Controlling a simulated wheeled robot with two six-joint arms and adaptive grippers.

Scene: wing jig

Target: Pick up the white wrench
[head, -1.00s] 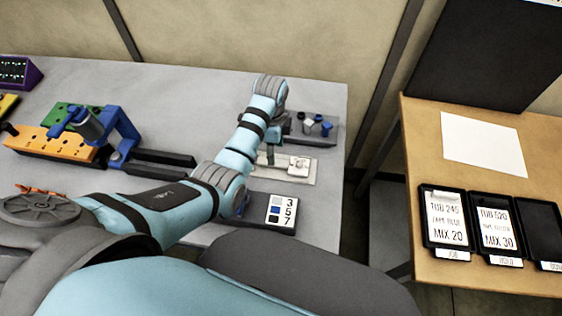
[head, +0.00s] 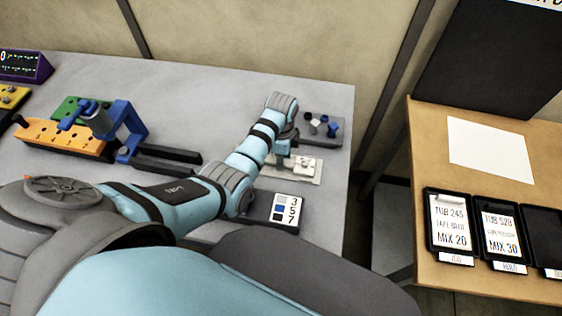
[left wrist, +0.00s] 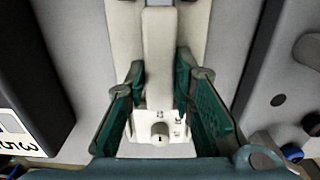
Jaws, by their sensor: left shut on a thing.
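A pale bar, which looks like the white wrench (left wrist: 158,60), runs between the teal fingers of my left gripper (left wrist: 158,98) in the left wrist view. The fingers are shut on it, one on each side. A pale block with a round knob (left wrist: 160,132) sits below the bar's near end. In the head view my left gripper (head: 285,157) is low over the pale plate (head: 263,177), and my own arm and the fingers hide most of the wrench. My right gripper is out of view.
A grey rack (head: 334,142) with small dark, white and blue pieces stands behind the plate. A black box marked 3, 5, 7 (head: 262,208) is in front. An orange block (head: 60,138) and blue fixture (head: 130,125) stand left. The wooden table (head: 430,170) is across a gap.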

